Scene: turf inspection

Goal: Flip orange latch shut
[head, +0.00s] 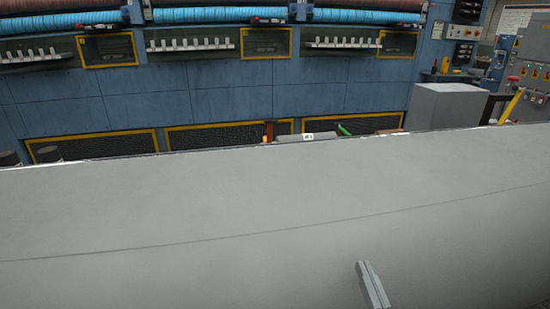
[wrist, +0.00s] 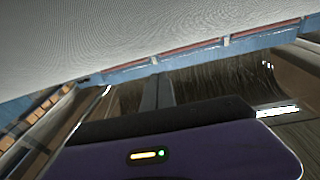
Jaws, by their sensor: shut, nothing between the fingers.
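I cannot make out the orange latch for certain in either view. A small orange-brown upright piece (head: 268,132) shows in the head view just beyond the far edge of a large grey surface; its lower part is hidden, and it is too small to tell what it is. My gripper (head: 372,284) is low in the head view, in front of the grey surface and far from that piece. Its two grey fingers lie together, with nothing between them. In the wrist view my gripper (wrist: 157,92) points away over a dark, blurred area.
The large grey surface (head: 200,200) fills the lower head view. Behind it stands a blue wall (head: 230,100) with yellow-framed openings. A grey box (head: 445,105) and a yellow bar (head: 513,105) are at the right. A green piece (head: 344,129) shows at the far edge.

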